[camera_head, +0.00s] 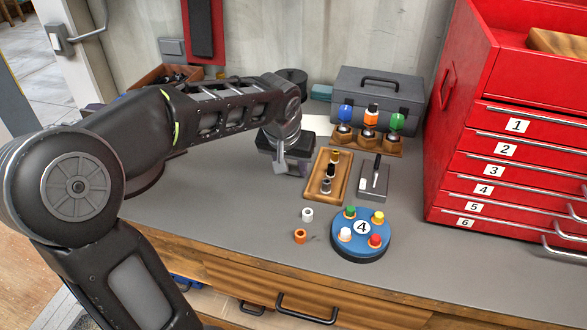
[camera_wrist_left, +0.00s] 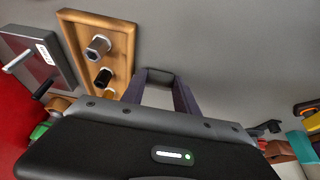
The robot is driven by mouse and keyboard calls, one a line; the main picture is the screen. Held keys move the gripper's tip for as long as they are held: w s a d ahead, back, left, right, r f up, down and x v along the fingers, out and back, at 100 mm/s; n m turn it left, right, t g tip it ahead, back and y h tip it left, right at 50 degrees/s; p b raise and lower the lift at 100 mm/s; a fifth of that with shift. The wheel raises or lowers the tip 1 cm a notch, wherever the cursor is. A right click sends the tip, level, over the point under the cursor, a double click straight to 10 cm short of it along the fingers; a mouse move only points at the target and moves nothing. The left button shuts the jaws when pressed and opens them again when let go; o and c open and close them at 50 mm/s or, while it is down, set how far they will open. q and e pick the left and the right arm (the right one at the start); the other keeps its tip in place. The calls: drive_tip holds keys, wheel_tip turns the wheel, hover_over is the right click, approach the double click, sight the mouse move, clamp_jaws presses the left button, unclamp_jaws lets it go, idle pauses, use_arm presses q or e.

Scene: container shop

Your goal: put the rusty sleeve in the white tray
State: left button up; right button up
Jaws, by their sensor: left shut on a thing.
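My left gripper (camera_head: 281,165) points down just left of the wooden tray, over the grey bench. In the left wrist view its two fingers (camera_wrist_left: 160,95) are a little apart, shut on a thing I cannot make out. An orange-brown ring (camera_head: 300,236), possibly the rusty sleeve, lies on the bench in front of the gripper. A white ring (camera_head: 307,214) lies just behind it. A pale flat thing (camera_head: 318,125), possibly the white tray, lies behind my left forearm, partly hidden. My right gripper is out of view.
The wooden tray (camera_head: 343,190) holds several small cylinders. A grey block (camera_head: 373,194), a blue round stand (camera_head: 374,246) marked 4, a bulb rack (camera_head: 390,152) and a grey toolbox (camera_head: 378,98) stand around it. A red drawer cabinet (camera_head: 460,165) bounds the right. The front left bench is clear.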

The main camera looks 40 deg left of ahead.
sight(292, 172)
use_arm(q)
clamp_jaws()
wheel_tip(292, 172, up, 10)
idle(0.4)
idle(0.6)
